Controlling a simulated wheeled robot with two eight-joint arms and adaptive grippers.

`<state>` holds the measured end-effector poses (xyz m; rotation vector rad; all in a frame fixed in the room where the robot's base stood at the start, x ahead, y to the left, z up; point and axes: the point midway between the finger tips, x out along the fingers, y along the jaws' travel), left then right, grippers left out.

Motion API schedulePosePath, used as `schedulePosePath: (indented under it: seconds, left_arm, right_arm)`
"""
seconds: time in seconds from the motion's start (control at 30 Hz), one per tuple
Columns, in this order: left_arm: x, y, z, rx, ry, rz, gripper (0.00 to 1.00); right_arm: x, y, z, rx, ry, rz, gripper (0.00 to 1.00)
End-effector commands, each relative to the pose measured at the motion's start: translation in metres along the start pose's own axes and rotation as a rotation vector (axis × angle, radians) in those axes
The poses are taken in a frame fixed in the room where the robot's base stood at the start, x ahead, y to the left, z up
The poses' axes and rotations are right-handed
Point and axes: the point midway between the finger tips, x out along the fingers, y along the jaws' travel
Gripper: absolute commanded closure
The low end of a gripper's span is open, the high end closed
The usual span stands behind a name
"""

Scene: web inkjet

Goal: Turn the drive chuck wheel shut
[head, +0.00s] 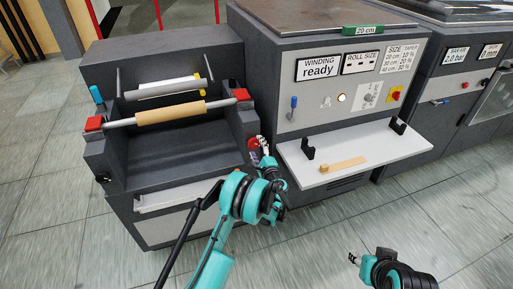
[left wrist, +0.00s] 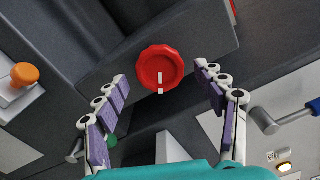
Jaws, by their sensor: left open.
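The drive chuck wheel is a red scalloped knob (left wrist: 160,65) with a white mark at its lower part, on the dark grey machine side. In the head view the red wheel (head: 253,143) shows small at the right side of the roll unit, partly hidden by my gripper. My left gripper (head: 264,150) is in front of it, fingers spread. In the left wrist view its purple-padded fingers (left wrist: 162,76) stand apart on either side below the wheel, with no visible contact. My right gripper (head: 354,259) is low at the right, away from the machines; its jaw opening is unclear.
A tan roll (head: 170,112) lies across the unit between red blocks. To the right, a white shelf (head: 390,152) juts out with black brackets and a wooden piece (head: 343,164). Above it is a panel with a "WINDING ready" sign (head: 318,68) and a blue lever (head: 293,104). The floor in front is clear.

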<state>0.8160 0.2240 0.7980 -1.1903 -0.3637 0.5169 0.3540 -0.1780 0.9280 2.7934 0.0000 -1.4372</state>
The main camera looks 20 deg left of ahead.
Motion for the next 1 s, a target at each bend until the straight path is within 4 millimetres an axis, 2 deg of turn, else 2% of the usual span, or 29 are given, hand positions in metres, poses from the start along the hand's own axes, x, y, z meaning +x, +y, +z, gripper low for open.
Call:
schedulePosePath:
  seconds: [0.3,0.5,0.7,1.0]
  left_arm:
    - [-0.065,-0.001,-0.001,0.000,0.004,-0.001,0.30]
    - [-0.100,0.000,-0.001,0.000,0.003,-0.001,0.30]
    - [-0.113,0.000,0.000,0.000,0.000,0.000,0.30]
    - [-0.113,0.000,0.000,0.000,0.000,0.000,0.30]
  right_arm:
    - [0.000,0.000,0.000,0.000,0.000,0.000,0.60]
    - [0.000,0.000,0.000,0.000,0.000,0.000,0.60]
    - [0.000,0.000,0.000,0.000,0.000,0.000,0.60]
    - [0.000,0.000,0.000,0.000,0.000,0.000,0.60]
